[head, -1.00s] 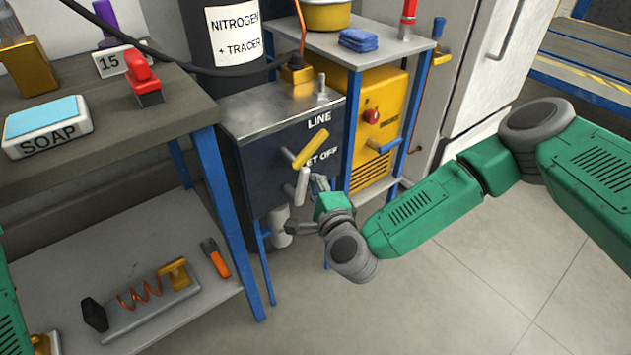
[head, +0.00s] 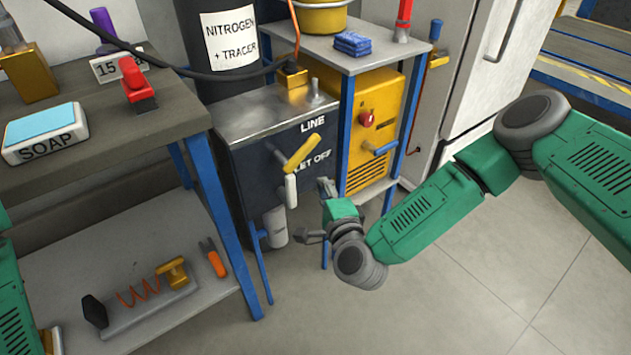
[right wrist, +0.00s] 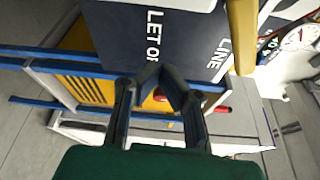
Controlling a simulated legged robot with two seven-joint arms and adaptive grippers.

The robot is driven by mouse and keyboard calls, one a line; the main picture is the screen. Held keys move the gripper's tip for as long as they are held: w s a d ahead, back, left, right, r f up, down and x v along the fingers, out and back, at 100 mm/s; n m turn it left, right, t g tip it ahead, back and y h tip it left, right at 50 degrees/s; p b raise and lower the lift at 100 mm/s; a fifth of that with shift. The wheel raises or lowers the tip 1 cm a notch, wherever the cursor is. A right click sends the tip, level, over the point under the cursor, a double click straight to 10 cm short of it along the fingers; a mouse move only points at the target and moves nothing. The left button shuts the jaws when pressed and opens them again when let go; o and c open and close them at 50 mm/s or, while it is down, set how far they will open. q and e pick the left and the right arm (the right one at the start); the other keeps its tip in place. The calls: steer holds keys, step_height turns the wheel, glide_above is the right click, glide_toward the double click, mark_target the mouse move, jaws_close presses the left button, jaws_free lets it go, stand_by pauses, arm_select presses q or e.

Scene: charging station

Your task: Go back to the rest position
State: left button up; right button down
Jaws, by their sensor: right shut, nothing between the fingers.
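My right gripper (head: 316,212) is shut and empty, in front of the dark panel box (head: 260,155) and just right of its white lever (head: 291,190). A visible gap separates it from that lever. In the right wrist view the fingers (right wrist: 159,76) come together in front of the panel's lettering. A yellow lever (head: 303,152) is tilted above the white one, and it also shows in the right wrist view (right wrist: 241,35). Part of my left arm (head: 14,310) shows at the left edge; its gripper is out of view.
A workbench (head: 165,115) with a soap box (head: 45,133) stands at the left. A blue-framed cart (head: 385,52) and a yellow machine (head: 362,150) stand behind my right gripper. A white cabinet (head: 495,70) stands at the back. Floor (head: 460,285) is clear at the lower right.

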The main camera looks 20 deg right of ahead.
steer(key=s+a+f+n+g+y+p, duration=0.2)
steer(key=s+a+n+g+y+p, duration=0.15)
steer(key=s+n, duration=0.4)
steer(key=s+a+f+n+g+y+p, duration=0.25)
steer(key=s+n+g, duration=0.2)
steer(key=s, duration=0.65)
arm_select(q)
step_height(320, 180, up, 10)
steer(key=p, duration=0.3)
arm_select(e)
steer(key=s+d+n+g+h, duration=0.6)
steer(key=s+d+g, duration=0.3)
steer(key=s+d, duration=0.6)
steer(key=shift+s+d+r+n, duration=0.15)
steer(key=shift+s+d+n, duration=0.25)
steer(key=shift+d+n, duration=0.6)
